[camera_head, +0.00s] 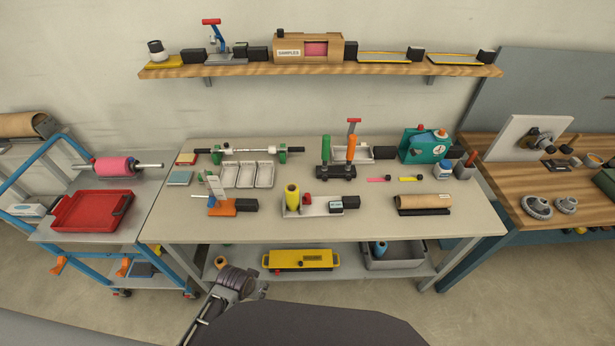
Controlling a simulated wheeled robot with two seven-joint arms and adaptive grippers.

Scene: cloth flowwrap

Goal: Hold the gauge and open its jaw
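My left gripper (236,282) is at the bottom of the head view, in front of the table's front edge and far from the gauge. Its fingers are too small and dark to tell whether they are open. My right gripper is not in view.
The grey table (375,220) holds white trays (247,175), a yellow roll (292,197), a stand with green and orange handles (337,168) and a brown roll (424,202). A lower shelf carries a yellow case (300,259). A blue cart with a red tray (92,211) stands left.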

